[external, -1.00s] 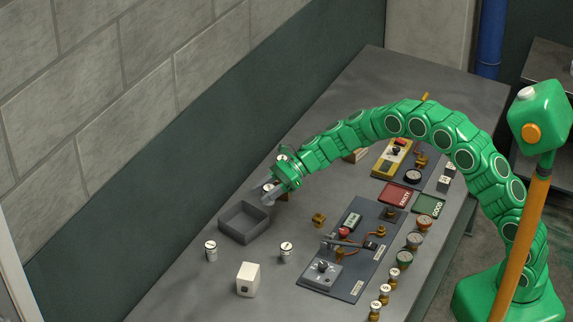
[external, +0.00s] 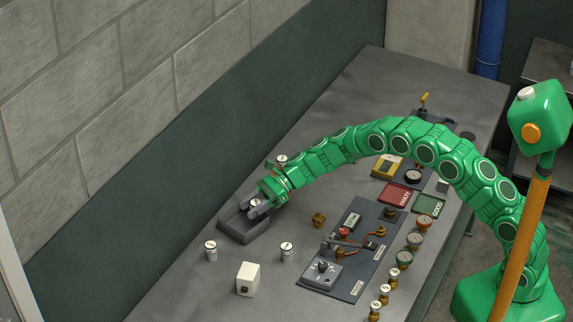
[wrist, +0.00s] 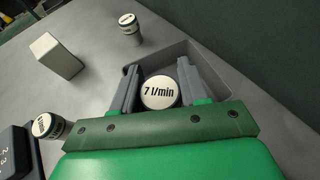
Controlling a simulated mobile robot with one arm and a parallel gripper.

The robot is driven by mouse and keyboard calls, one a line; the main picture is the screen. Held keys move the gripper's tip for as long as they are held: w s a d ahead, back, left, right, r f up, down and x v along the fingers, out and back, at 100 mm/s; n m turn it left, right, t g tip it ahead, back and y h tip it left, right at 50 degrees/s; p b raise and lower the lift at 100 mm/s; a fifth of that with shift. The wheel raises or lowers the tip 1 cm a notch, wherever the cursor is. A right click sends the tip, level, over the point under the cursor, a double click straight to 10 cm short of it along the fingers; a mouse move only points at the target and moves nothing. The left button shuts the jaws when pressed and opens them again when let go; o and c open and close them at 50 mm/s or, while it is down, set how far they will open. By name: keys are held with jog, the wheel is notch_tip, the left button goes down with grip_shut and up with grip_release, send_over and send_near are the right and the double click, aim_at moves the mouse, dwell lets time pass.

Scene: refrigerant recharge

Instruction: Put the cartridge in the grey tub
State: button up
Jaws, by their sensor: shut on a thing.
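The grey tub (external: 244,235) is an open square box on the bench, left of the middle in the external view. It also shows in the wrist view (wrist: 190,49), around the fingers. My gripper (external: 254,206) is over the tub, pointing down to the left. Its two grey fingers are shut on a cartridge with a round white top marked "7 l/min" (wrist: 160,93). In the wrist view the cartridge lies within the tub's outline. I cannot tell whether it touches the tub floor. Its lower body is hidden.
Two white-topped cartridges (external: 211,251) (external: 286,252) stand in front of the tub. A white block (external: 248,279) stands between and nearer. A brass fitting (external: 319,220) and a dark instrument panel (external: 350,250) lie to the right. Red (external: 396,195) and green (external: 429,205) pads lie beyond.

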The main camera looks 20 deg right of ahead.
jog(key=shift+f, duration=0.65)
jog(key=shift+f, duration=0.6)
jog(key=o, duration=1.1)
jog(key=shift+r, duration=0.65)
jog(key=v, duration=1.2)
jog(key=shift+d, duration=0.1)
